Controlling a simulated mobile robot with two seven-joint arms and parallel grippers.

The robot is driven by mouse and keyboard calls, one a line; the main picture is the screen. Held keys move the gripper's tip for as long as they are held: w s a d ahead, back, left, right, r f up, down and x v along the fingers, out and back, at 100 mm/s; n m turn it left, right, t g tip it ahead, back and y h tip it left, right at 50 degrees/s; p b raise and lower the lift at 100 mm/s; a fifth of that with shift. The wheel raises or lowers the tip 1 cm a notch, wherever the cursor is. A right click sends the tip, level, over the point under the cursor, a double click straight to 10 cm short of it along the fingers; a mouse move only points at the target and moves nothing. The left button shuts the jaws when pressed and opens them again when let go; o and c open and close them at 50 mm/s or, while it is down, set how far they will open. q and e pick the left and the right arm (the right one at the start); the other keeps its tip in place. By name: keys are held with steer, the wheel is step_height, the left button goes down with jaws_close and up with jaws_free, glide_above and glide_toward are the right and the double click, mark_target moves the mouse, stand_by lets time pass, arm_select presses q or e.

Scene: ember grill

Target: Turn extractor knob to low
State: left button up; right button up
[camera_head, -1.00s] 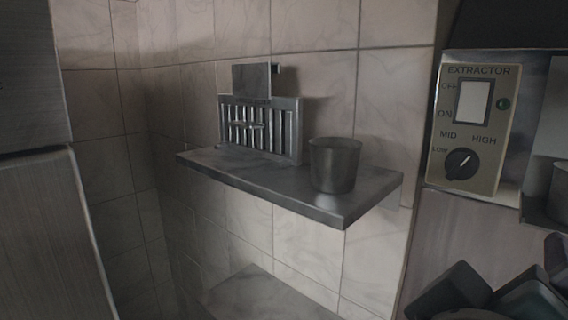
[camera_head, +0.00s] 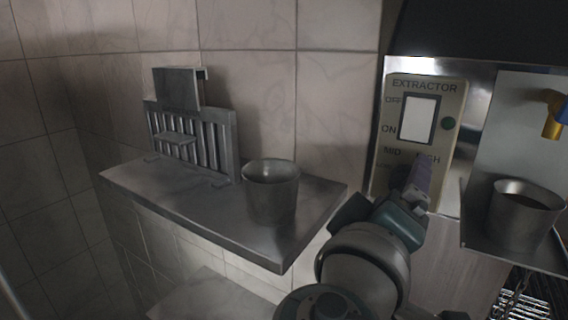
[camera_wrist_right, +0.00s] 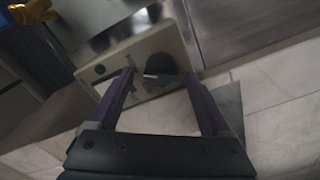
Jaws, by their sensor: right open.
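The extractor panel (camera_head: 379,181) is a beige plate on the wall at the right of the head view, with a white switch (camera_head: 419,118), a green light and labels OFF, ON, LOW, MID and HIGH. The round black knob low on it is mostly hidden there by my right gripper (camera_head: 418,172). In the right wrist view the knob (camera_wrist_right: 160,65) shows between the open fingers of my right gripper (camera_wrist_right: 161,75), near their tips. A pale mark shows at its edge. I cannot tell whether the fingers touch it. My left gripper is not in view.
A grey shelf (camera_head: 209,219) left of my right arm bears a metal cup (camera_head: 272,197) and a slatted metal rack (camera_head: 187,135). Right of the panel, another metal cup (camera_head: 524,215) stands on a ledge, under a blue and yellow fitting (camera_head: 554,118).

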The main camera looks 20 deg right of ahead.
steer(key=shift+d, duration=0.1)
jaws_close()
stand_by(0.7)
